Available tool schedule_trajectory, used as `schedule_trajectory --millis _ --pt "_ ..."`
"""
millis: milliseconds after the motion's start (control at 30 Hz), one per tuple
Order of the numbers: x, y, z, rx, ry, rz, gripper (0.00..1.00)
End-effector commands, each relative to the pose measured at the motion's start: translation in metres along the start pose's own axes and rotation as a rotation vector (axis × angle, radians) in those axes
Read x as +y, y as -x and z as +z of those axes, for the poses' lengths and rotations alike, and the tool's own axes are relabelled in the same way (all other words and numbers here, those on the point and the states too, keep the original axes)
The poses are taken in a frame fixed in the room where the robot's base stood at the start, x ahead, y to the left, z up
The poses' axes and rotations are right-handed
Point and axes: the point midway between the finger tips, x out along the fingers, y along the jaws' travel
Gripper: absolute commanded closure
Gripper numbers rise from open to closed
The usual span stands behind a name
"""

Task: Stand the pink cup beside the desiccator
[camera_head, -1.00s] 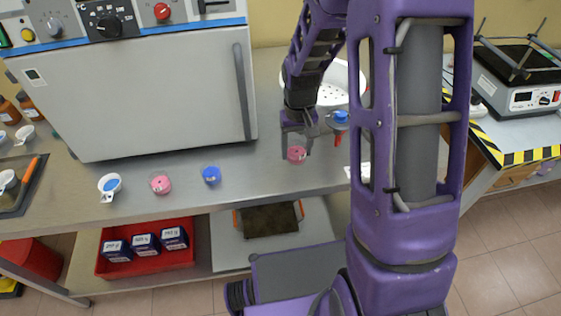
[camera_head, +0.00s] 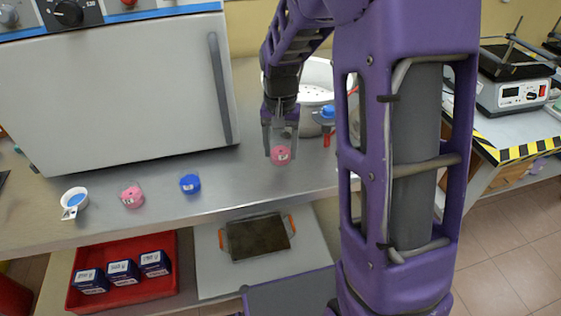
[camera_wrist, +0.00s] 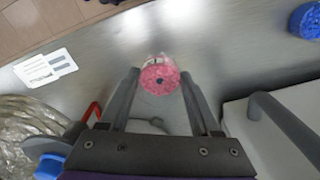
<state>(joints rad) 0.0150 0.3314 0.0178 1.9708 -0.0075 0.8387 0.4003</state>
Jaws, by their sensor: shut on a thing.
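A pink cup (camera_head: 281,156) is between the fingers of my gripper (camera_head: 281,147), which is shut on it over the metal bench. In the wrist view the pink cup (camera_wrist: 160,76) shows between the two fingertips. Whether it touches the bench is hard to tell. The desiccator (camera_head: 316,92), a pale round vessel with a holed plate, stands behind and to the right of my gripper, partly hidden by my arm. Its ribbed glass side (camera_wrist: 30,140) shows at the left of the wrist view. A second pink cup (camera_head: 132,197) stands farther left on the bench.
A large grey oven (camera_head: 120,95) fills the left back. A white label card (camera_wrist: 45,67) lies near the desiccator. Bare bench lies between the blue cup and my gripper.

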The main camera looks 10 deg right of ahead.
Motion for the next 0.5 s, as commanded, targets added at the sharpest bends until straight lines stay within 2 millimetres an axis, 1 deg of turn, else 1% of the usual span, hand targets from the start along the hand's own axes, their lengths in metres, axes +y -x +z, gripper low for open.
schedule_trajectory --millis 200,267,500 --pt "0.000 -0.029 0.001 -0.003 0.000 0.001 0.93" --pt "0.000 -0.036 0.001 -0.003 0.000 0.001 0.93" --pt "0.000 -0.036 0.000 0.000 0.000 0.000 0.93"
